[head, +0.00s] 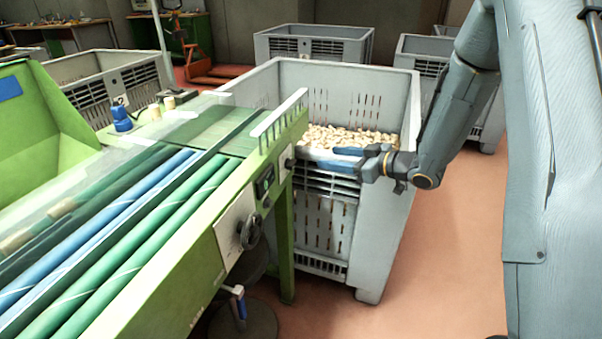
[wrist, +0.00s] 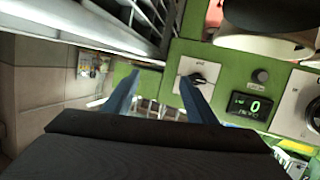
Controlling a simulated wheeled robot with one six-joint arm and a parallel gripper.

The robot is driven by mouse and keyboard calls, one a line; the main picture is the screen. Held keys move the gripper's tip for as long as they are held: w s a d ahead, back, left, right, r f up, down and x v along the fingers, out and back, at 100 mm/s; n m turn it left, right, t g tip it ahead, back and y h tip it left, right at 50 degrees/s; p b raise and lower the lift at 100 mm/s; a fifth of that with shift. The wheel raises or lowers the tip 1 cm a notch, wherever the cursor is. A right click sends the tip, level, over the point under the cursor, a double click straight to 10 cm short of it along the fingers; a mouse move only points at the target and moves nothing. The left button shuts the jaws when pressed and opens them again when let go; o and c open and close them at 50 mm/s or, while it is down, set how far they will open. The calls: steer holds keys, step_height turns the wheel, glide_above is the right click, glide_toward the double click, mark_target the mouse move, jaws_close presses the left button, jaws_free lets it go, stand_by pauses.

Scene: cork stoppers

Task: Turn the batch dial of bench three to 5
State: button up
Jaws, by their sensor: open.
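My gripper (head: 320,156) is open and empty at the end of the green bench (head: 207,247); its two blue fingers also show in the wrist view (wrist: 160,80). In the wrist view a black pointer knob (wrist: 197,79) on a white plate is just beyond the right fingertip, and no contact shows. A white plate with a dark round control (wrist: 312,115) is cut off at the right edge. The dial's scale and the bench's number are not readable.
A grey crate (head: 385,215) of corks stands close behind my gripper. A black handwheel (head: 250,232) sticks out from the bench side. More grey crates (head: 315,42) stand farther back. The orange floor (head: 440,270) is clear at the front right.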

mark_target(295, 163)
steer(key=a+n+g+y, duration=0.1)
steer(key=a, duration=0.2)
steer(key=s+a+g+y, duration=0.1)
steer(key=a+y, duration=0.1)
steer(key=a, duration=0.1)
steer(key=a+f+n+g+y+b, duration=0.1)
steer(key=a+y, duration=0.1)
steer(key=a, duration=0.1)
steer(key=shift+s+a+f+n, duration=0.1)
steer(key=shift+s+a+n, duration=0.2)
steer(key=shift+s+a, duration=0.05)
steer(key=c, duration=1.1)
